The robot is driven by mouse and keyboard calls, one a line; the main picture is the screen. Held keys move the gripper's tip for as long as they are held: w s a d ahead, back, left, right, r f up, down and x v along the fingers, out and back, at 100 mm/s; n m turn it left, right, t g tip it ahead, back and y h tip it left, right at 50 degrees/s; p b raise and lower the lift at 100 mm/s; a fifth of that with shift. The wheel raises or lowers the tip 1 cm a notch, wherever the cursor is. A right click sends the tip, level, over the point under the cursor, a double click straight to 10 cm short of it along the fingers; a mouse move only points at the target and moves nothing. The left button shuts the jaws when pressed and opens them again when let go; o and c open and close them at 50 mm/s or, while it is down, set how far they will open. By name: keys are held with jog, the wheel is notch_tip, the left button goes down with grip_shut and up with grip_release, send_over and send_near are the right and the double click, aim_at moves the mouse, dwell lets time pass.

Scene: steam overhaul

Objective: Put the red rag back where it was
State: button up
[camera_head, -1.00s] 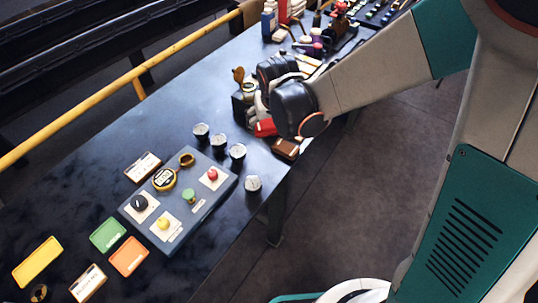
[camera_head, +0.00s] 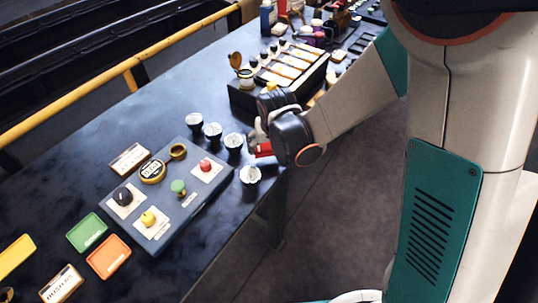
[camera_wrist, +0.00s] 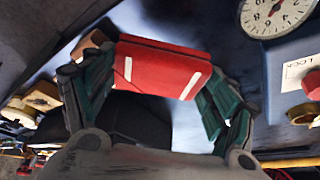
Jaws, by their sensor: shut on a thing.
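The red rag (camera_wrist: 160,68) is a flat red folded piece with white stripes. My gripper (camera_wrist: 158,85) is shut on it, with a finger at each end, in the wrist view. In the head view the red rag (camera_head: 263,149) shows as a small red patch at my gripper (camera_head: 258,140), above the dark table near its front edge. My wrist hides part of the gripper and the table behind it. I cannot tell whether the rag touches the table.
A blue-grey control panel (camera_head: 143,223) with knobs and buttons lies left of my gripper. Several small gauges (camera_head: 233,142) stand between them. A dark rack (camera_head: 242,97) is behind. Green (camera_head: 87,232) and orange trays (camera_head: 108,256) lie front left. A yellow rail (camera_head: 65,108) runs behind.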

aim_at(269, 152)
jog(key=shift+f+b, duration=1.25)
jog(key=shift+f, duration=0.75)
jog(key=shift+f, duration=0.1)
jog(key=o, duration=1.1)
jog(key=p+v, duration=0.7)
jog(key=v, duration=0.5)
jog(key=shift+p, duration=0.4)
